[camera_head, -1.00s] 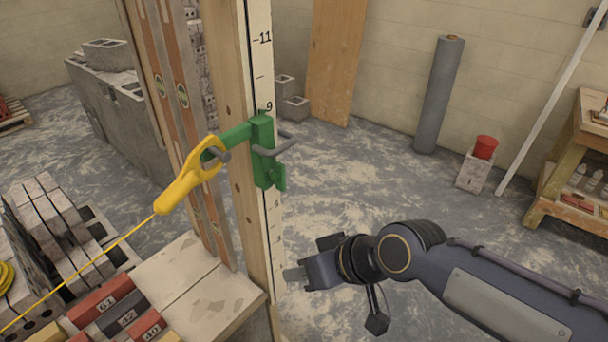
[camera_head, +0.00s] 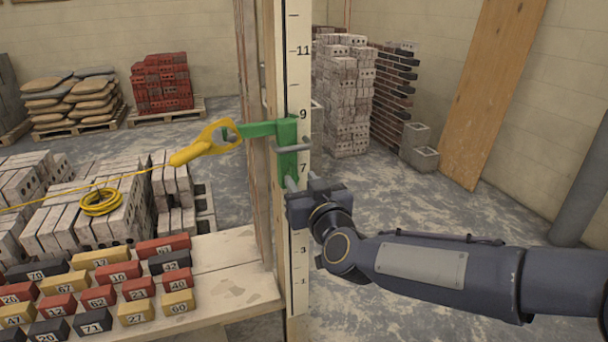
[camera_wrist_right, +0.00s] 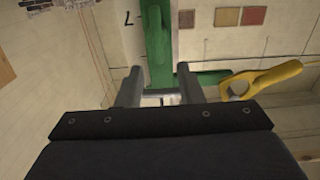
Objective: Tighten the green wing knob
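A green clamp (camera_head: 287,160) sits on the upright measuring pole (camera_head: 299,85), near the marks 7 to 9. A grey bar (camera_head: 293,148) crosses its front; I cannot tell a separate green knob apart from the clamp body. A pale grey bar (camera_wrist_right: 160,94) shows between the fingers; contact is unclear. My left gripper is not in view.
A wooden bench (camera_head: 235,285) with numbered blocks stands left of the pole. Open floor (camera_head: 430,205) lies to the right.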

